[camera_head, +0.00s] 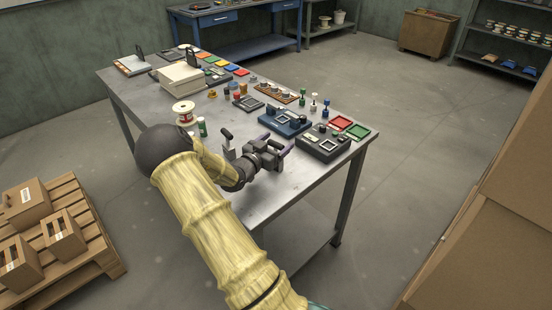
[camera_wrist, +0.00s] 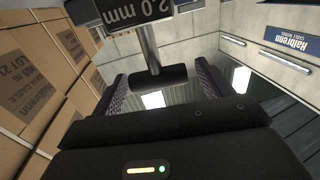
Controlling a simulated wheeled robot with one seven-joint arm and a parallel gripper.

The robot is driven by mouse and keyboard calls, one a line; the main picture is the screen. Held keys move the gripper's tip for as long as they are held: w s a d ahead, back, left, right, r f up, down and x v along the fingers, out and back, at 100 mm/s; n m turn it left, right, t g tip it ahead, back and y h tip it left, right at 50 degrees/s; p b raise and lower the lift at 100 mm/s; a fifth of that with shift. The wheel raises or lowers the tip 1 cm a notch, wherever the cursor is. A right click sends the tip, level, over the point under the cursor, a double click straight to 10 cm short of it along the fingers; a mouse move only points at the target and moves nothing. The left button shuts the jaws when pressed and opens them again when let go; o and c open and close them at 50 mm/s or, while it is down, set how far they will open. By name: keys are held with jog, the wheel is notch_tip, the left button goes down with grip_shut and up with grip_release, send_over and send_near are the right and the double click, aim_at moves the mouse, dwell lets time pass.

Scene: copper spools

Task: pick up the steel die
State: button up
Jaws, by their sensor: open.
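In the wrist view a dark block marked "2.0 mm" (camera_wrist: 122,14), which I take for the steel die, is cut off by the top edge. A bright steel post joins it to a black crossbar. My gripper (camera_wrist: 161,80) is open, with a finger on each side of the crossbar and visible gaps. I cannot tell how deep the crossbar sits between them. In the head view my gripper (camera_head: 277,147) is low over the table's near side. A small grey block with a black handle (camera_head: 229,152) shows left of it, probably the same die.
The grey metal table (camera_head: 262,198) is bare near its front edge. A blue device (camera_head: 285,123) and a dark device (camera_head: 323,143) stand beyond my gripper. A copper spool (camera_head: 184,112) and a green-and-white container (camera_head: 202,127) stand to the left. Cardboard boxes (camera_head: 507,190) rise at right.

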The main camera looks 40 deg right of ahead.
grip_shut()
dwell(0.3)
jog(key=shift+r, duration=0.1)
notch_tip(320, 180, up, 10)
dwell(0.5)
dwell(0.4)
